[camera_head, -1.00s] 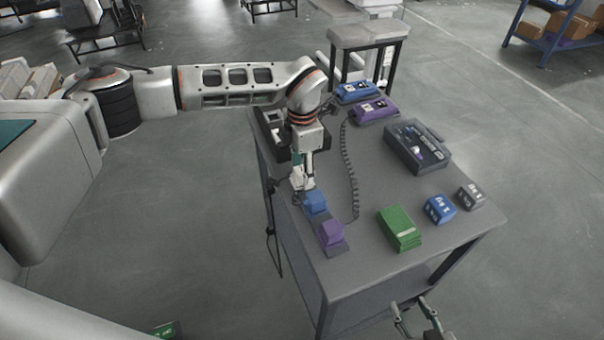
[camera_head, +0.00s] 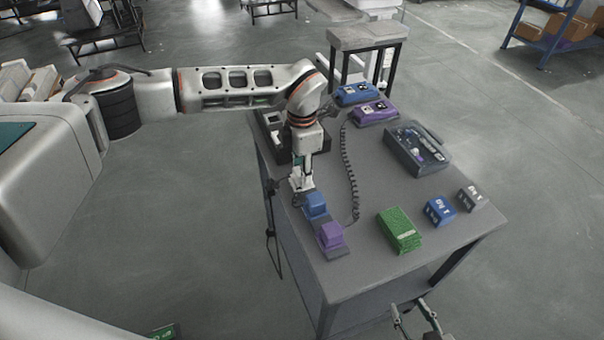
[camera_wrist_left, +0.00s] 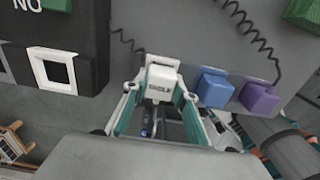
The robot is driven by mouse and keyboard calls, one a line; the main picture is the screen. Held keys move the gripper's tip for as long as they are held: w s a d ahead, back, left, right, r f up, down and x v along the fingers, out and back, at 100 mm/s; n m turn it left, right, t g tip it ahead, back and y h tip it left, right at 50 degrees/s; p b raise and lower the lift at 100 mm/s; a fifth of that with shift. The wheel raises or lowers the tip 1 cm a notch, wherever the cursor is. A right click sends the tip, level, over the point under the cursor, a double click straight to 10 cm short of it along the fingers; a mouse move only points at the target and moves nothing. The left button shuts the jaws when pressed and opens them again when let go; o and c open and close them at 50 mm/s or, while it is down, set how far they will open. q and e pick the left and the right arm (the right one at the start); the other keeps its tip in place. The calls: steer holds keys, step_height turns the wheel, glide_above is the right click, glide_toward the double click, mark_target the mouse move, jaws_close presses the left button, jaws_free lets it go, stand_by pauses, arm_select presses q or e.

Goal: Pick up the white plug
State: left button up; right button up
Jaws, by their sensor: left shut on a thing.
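In the head view the gripper largely hides the white plug. The purple plug (camera_head: 330,234) sits in front of the blue one. My right gripper (camera_head: 416,322) shows only partly at the bottom edge, below the table's front.
A black holder with a white-framed square opening (camera_wrist_left: 54,68) stands near my left gripper. Blue (camera_head: 356,94) and purple (camera_head: 375,112) devices, a dark case (camera_head: 416,150), a green block (camera_head: 399,230), a blue box (camera_head: 440,211) and a grey box (camera_head: 473,199) occupy the table. A coiled cable (camera_head: 350,175) crosses it.

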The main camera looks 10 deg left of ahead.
arm_select(q)
step_height(320, 180, up, 19)
steer(key=b, duration=0.1)
steer(key=shift+r, duration=0.2)
stand_by(0.3)
